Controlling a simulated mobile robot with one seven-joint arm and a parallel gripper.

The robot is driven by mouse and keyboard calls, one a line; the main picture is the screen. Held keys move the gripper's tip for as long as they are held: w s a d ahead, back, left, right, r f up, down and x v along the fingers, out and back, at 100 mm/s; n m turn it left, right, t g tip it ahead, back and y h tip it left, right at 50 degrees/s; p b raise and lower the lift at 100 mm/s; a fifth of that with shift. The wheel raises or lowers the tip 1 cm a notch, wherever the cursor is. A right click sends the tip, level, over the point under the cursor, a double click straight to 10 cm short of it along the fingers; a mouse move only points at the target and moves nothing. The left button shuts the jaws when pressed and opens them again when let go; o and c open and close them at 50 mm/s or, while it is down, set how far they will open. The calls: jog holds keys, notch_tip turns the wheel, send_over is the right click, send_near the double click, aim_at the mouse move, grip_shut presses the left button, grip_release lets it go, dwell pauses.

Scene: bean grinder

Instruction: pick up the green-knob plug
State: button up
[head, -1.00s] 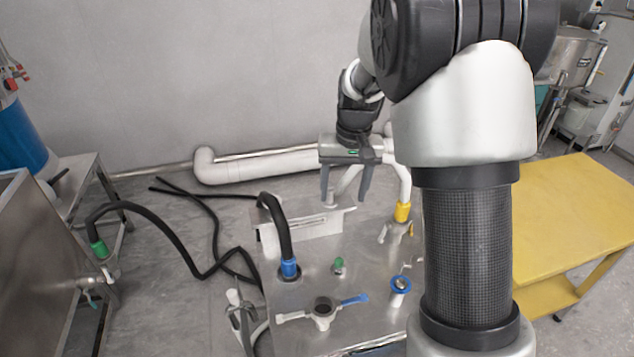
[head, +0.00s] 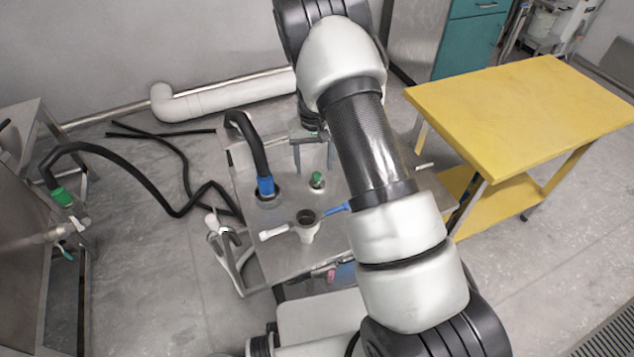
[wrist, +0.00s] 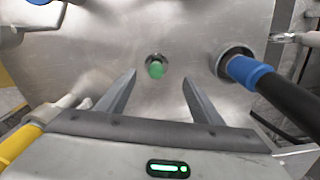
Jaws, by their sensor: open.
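The green-knob plug (head: 317,180) stands in the steel top plate (head: 275,235), to the right of the blue-collared black hose. In the wrist view the green knob (wrist: 156,69) sits in a small round fitting, just beyond and between my fingertips. My gripper (wrist: 158,80) is open and empty, one finger on each side of the knob's line. In the head view my gripper (head: 313,163) shows partly behind my arm, just behind the plug. I cannot tell its exact height above the plate.
The blue-collared hose (wrist: 248,70) rises close to the right finger in the wrist view. A yellow-ended pipe (wrist: 18,143) lies at lower left there. A yellow table (head: 520,115) is at right.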

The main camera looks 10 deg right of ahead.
aim_at(317, 173)
jog(key=shift+s+d+f+b, duration=0.1)
jog(key=shift+f+b, duration=0.1)
jog(key=shift+f, duration=0.8)
jog(key=shift+d+f+b, duration=0.15)
jog(key=shift+f+b, duration=0.1)
jog(key=shift+f, duration=0.75)
jog(key=shift+s+d+f+b, duration=0.1)
jog(key=shift+f+b, duration=0.1)
jog(key=shift+f, duration=0.8)
jog(key=c, duration=1.2)
